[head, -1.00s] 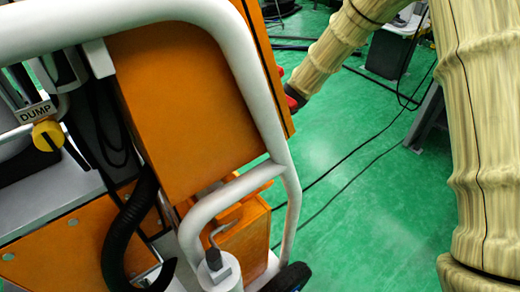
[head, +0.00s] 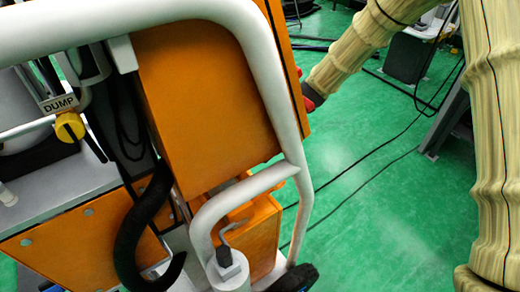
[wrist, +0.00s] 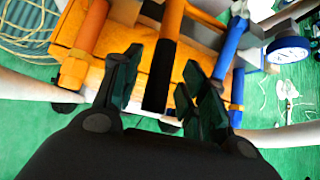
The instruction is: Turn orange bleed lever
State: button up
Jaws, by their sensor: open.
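My gripper (wrist: 162,66) is open in the wrist view, its two dark fingers spread wide. An orange bar (wrist: 172,20) runs down toward the gap between the fingers and meets a black bar-like part (wrist: 158,78) there. A second orange bar (wrist: 88,28) lies left of the left finger. I cannot tell which orange part is the bleed lever, nor whether a finger touches anything. In the head view my gripper is hidden behind the orange cabinet (head: 205,100).
A white tube frame (head: 290,130) borders the cart. A yellow knob (head: 69,127) sits under a DUMP label. In the wrist view a blue bar (wrist: 232,45) and a round gauge (wrist: 288,50) lie right. Green floor (head: 365,200) is open, with cables.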

jog(key=v, duration=1.1)
jog(key=shift+d, duration=0.15)
jog(key=shift+w+r, duration=0.1)
